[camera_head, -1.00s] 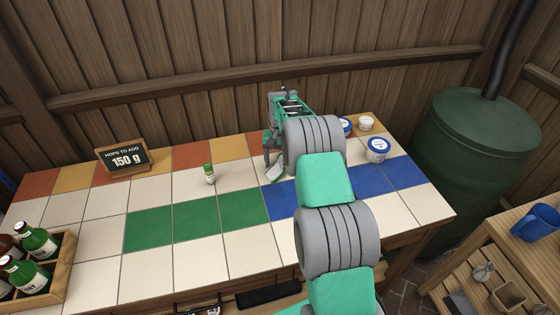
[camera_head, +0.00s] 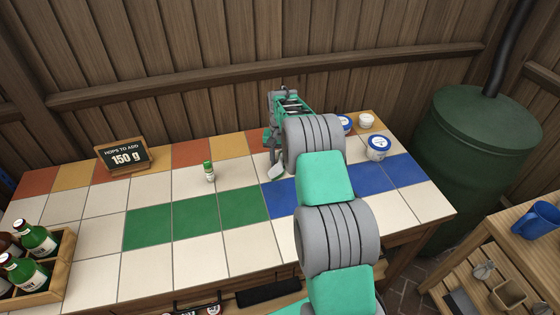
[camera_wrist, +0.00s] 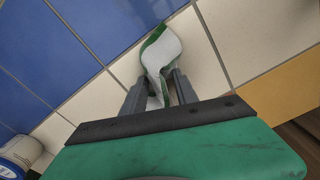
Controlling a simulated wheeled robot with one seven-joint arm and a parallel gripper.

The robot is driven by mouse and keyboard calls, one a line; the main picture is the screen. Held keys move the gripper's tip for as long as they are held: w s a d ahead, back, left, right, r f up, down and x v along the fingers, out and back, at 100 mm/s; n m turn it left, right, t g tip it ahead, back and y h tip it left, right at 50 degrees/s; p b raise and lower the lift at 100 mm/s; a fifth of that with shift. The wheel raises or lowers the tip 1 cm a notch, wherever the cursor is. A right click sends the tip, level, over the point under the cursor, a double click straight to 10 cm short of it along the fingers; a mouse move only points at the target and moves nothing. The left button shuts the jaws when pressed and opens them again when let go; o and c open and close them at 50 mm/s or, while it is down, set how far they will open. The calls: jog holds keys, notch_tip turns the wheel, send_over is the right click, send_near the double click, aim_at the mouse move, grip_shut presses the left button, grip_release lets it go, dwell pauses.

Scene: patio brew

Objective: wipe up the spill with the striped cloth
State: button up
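The striped cloth (camera_wrist: 160,55), white with green stripes, hangs folded between the two fingers of my gripper (camera_wrist: 160,92) in the wrist view. The fingers are shut on it and it bunches between them. In the head view a small pale part of the cloth (camera_head: 277,171) shows under my gripper, just above or on the white tiles at the back edge of the blue row; I cannot tell if it touches. My arm hides part of the tiles there. I see no clear spill in either view.
A green-capped jar (camera_head: 209,172) stands left of my gripper. A hops sign (camera_head: 124,157) is at the back left, a bottle crate (camera_head: 62,268) at the front left. White tubs with blue lids (camera_head: 377,148) stand right of my arm. The middle tiles are mostly clear.

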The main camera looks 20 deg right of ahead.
jog(key=shift+f, duration=0.1)
grip_shut()
jog(key=shift+r+p, duration=0.65)
jog(key=shift+p, duration=0.65)
jog(key=shift+p, duration=0.3)
